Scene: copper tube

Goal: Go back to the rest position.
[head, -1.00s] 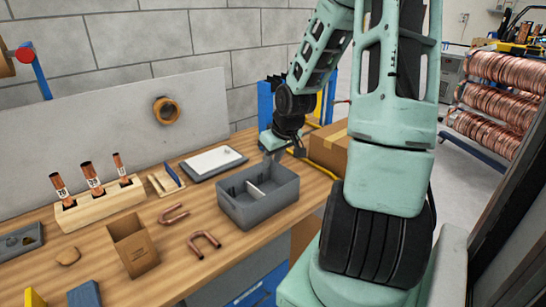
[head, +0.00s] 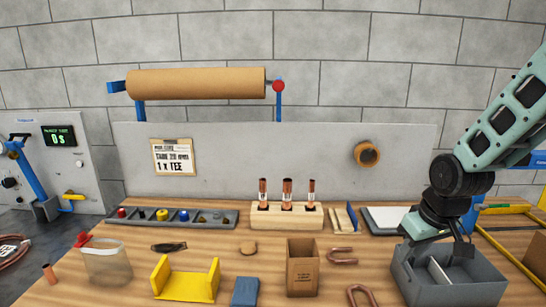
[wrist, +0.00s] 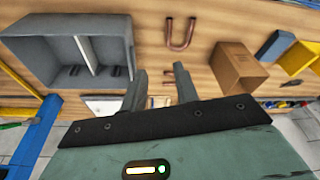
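My gripper (head: 448,242) is at the right of the head view, at the end of my green arm, by the back of the grey divided bin (head: 452,293). In the wrist view its two grey fingers (wrist: 160,70) stand apart with nothing between them, so it is open and empty. The bin also shows in the wrist view (wrist: 40,50), to the left of the fingers. I cannot tell the exact height of the fingertips over the bench.
On the wooden bench (head: 225,262) stand a rack (head: 287,222) with three copper tubes, a cardboard box (head: 302,270), U-shaped copper bends (head: 342,256), a yellow holder (head: 187,285) and a parts tray (head: 172,217). A paper roll (head: 195,83) hangs above the back panel.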

